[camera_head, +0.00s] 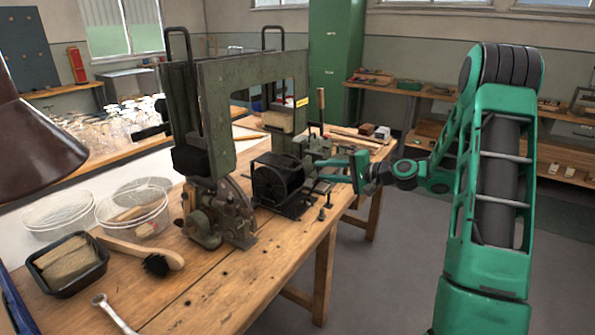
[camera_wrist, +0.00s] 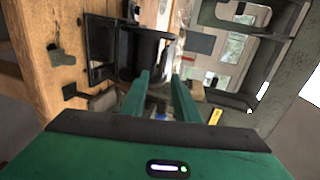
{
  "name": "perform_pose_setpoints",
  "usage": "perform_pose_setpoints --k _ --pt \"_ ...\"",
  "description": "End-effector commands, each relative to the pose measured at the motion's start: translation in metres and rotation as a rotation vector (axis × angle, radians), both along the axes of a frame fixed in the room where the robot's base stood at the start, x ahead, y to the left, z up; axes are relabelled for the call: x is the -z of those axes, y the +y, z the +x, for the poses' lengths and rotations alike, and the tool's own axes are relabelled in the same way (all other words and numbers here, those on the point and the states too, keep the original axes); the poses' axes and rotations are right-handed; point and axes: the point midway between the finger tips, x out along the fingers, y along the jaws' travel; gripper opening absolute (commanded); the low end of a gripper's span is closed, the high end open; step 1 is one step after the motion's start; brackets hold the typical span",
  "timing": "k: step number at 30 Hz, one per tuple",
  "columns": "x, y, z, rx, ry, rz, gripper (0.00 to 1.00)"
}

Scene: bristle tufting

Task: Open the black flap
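The tufting machine (camera_head: 225,100), a grey-green metal frame, stands on the wooden bench. A black box-like part with a round drum (camera_head: 272,182) sits at its front; I cannot tell for sure which of its black plates is the flap. In the wrist view a black drum (camera_wrist: 140,50) shows ahead of my fingers, with a square black plate (camera_wrist: 100,42) to its left. My gripper (camera_head: 330,171) is to the right of the black part in the head view. In the wrist view (camera_wrist: 160,76) its two green fingers are apart with nothing seen between them. Contact with the black part cannot be told.
The bench (camera_head: 190,290) holds a wooden brush (camera_head: 145,255), a black tray (camera_head: 65,265), a wrench (camera_head: 115,315) and clear tubs (camera_head: 135,210). Small metal fittings (camera_head: 325,205) stand near the bench edge. The floor (camera_head: 385,270) right of the bench is clear.

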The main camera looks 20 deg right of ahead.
Motion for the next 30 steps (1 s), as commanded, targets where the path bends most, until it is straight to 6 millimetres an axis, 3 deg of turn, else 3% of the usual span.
perform_pose_setpoints --k 8,21,30 --pt "0.004 0.012 0.019 0.002 -0.007 0.015 0.28" --pt "0.020 0.052 0.075 0.003 -0.006 0.012 0.28" --pt "0.022 0.061 0.087 0.004 -0.006 0.012 0.28"
